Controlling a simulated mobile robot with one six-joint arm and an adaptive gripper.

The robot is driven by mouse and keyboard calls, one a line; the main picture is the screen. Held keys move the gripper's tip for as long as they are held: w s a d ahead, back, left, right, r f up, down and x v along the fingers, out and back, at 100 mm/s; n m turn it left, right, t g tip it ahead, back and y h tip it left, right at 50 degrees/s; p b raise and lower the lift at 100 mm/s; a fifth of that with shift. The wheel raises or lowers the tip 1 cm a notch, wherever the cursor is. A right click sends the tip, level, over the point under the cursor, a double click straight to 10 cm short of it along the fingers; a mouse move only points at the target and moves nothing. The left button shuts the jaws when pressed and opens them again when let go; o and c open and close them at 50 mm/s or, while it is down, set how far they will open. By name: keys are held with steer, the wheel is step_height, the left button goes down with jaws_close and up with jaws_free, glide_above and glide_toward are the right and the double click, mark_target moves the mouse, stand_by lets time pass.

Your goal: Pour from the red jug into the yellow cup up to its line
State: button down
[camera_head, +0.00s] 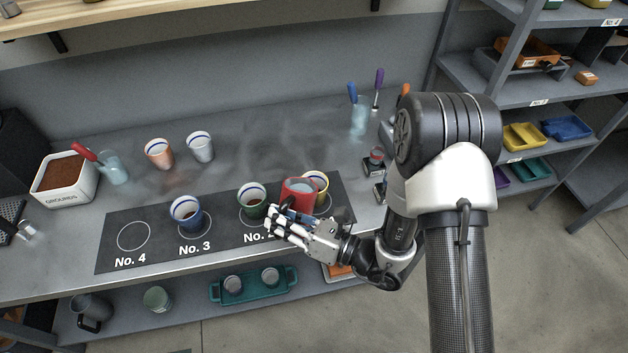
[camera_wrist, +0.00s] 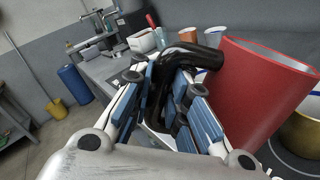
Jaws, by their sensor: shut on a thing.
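The red jug (camera_head: 297,195) is at the right part of the dark mat, its open top showing and looking about upright. I cannot tell whether its base touches the mat. My gripper (camera_head: 283,229) is shut on the jug's black handle; the wrist view shows the fingers (camera_wrist: 168,95) around the handle (camera_wrist: 163,78), beside the red wall (camera_wrist: 262,92). The yellow cup (camera_head: 321,183) stands just behind and right of the jug, partly hidden by it. Its golden outside also shows at the right edge of the wrist view (camera_wrist: 305,136). Its line and fill level are not clear.
A green cup (camera_head: 251,203) stands close left of the jug, and a blue cup (camera_head: 186,214) stands at No. 3. The No. 4 circle (camera_head: 133,236) is empty. Orange (camera_head: 159,154) and white (camera_head: 200,147) cups stand behind the mat. A grounds bin (camera_head: 65,183) is at left.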

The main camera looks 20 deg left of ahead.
mark_target(289, 201)
steer(key=shift+w+d+r+m+p, duration=0.1)
steer(key=shift+w+r+m+p, duration=0.3)
steer(key=shift+w+m+p, duration=0.4)
stand_by(1.5)
steer(key=shift+w+r+m+p, duration=0.35)
steer(key=shift+w+r+p, duration=0.05)
steer(key=shift+r+p, duration=0.15)
steer(key=shift+w+r+m+p, duration=0.35)
steer(key=shift+r+p, duration=0.2)
stand_by(2.9)
steer(key=shift+w+m, duration=0.2)
steer(key=shift+m, duration=0.1)
stand_by(1.5)
